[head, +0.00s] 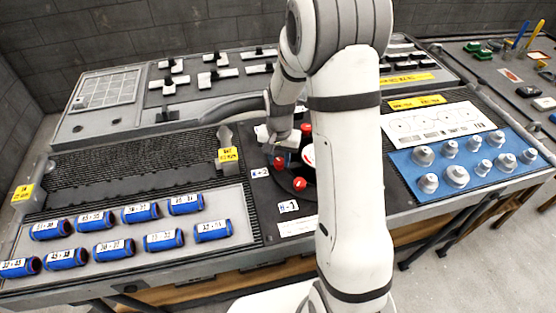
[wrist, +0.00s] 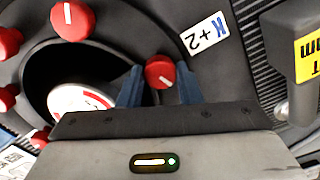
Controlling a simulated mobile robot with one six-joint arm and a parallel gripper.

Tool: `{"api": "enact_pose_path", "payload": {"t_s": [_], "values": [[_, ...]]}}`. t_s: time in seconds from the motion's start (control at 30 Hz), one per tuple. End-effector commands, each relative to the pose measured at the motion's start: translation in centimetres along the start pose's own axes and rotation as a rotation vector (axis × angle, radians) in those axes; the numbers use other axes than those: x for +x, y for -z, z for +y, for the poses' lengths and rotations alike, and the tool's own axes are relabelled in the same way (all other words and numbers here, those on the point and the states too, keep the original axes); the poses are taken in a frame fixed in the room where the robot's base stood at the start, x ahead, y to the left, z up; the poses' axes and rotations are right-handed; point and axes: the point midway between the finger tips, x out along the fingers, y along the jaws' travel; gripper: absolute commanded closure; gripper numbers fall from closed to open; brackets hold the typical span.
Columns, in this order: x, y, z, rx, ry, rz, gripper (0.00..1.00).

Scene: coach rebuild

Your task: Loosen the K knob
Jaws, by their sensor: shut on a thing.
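My gripper (wrist: 159,88) has its two blue-grey fingers on either side of a red knob (wrist: 160,72) with a white mark on its face, and is shut on it. A white label reading K+2 (wrist: 205,35) lies beside this knob on the dark plate. The knob stands at the edge of a round dark ring. In the head view my gripper (head: 284,143) reaches down over the ring's left side, where a red knob (head: 279,163) shows. My arm hides much of the ring.
Other red knobs (wrist: 73,20) sit around the ring, with a white and red disc (wrist: 82,101) inside it. A grey post with a yellow tag (wrist: 308,48) stands close by. Blue cylinders (head: 114,249) lie left; a blue panel of metal parts (head: 405,162) lies right.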

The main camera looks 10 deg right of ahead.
Motion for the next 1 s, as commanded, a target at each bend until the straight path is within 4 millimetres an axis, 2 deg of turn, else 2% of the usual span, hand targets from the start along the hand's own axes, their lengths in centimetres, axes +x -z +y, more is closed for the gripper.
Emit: {"api": "enact_pose_path", "payload": {"t_s": [1.0], "values": [[0.01, 0.15, -0.02, -0.953, 0.000, 0.005, 0.91]]}}
